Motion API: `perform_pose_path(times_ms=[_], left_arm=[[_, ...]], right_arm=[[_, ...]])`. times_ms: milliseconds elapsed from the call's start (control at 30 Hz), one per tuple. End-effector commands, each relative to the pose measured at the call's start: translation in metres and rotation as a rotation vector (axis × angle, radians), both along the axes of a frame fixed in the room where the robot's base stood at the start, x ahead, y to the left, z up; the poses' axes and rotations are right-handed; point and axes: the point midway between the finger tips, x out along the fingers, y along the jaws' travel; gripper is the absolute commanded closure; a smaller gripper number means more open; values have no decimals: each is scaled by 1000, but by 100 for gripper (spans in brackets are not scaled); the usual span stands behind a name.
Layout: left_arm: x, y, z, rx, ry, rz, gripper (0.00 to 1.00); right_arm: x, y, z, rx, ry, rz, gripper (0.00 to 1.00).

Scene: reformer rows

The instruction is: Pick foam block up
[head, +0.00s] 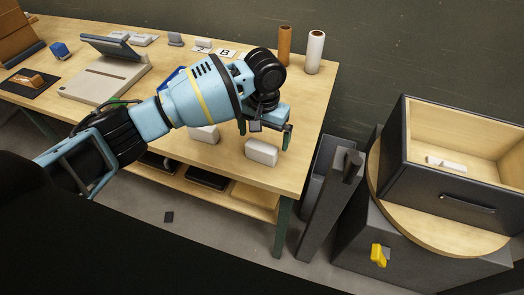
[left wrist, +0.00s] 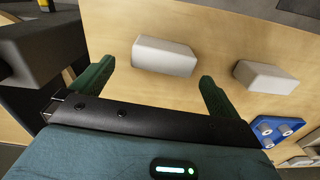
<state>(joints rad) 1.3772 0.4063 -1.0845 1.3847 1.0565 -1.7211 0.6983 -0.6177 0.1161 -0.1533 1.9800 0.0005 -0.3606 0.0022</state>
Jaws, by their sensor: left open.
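A white foam block (head: 261,151) lies on the wooden table near its front right edge. In the left wrist view, a white block (left wrist: 165,56) lies ahead of and between my two green fingertips. A second, similar white block (head: 205,133) lies to its left in the head view, partly covered by my arm; it also shows at the right in the left wrist view (left wrist: 265,76). My left gripper (head: 266,132) is open and empty above the near block, fingers pointing down. I cannot tell whether the fingers touch it. My right gripper is not in view.
A brown cylinder (head: 285,46) and a white cylinder (head: 315,52) stand at the table's back right. A blue tray (left wrist: 278,130) with white round pieces lies beyond the second block. A grey device (head: 104,76) sits at left. An open drawer box (head: 455,192) stands right of the table.

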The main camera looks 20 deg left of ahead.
Motion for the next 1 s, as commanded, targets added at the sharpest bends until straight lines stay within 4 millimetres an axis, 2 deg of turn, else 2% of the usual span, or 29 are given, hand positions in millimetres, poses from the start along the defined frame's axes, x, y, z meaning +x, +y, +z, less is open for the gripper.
perform_pose_path(times_ms=[167, 533, 833, 1000], left_arm=[[0, 1, -4, 0, -2, 0, 0], [-4, 5, -49, 0, 0, 1, 0], [-4, 5, -52, 0, -2, 0, 0], [-4, 5, -52, 0, -2, 0, 22]], right_arm=[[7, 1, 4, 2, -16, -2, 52], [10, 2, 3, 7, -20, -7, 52], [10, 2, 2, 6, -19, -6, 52], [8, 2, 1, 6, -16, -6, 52]])
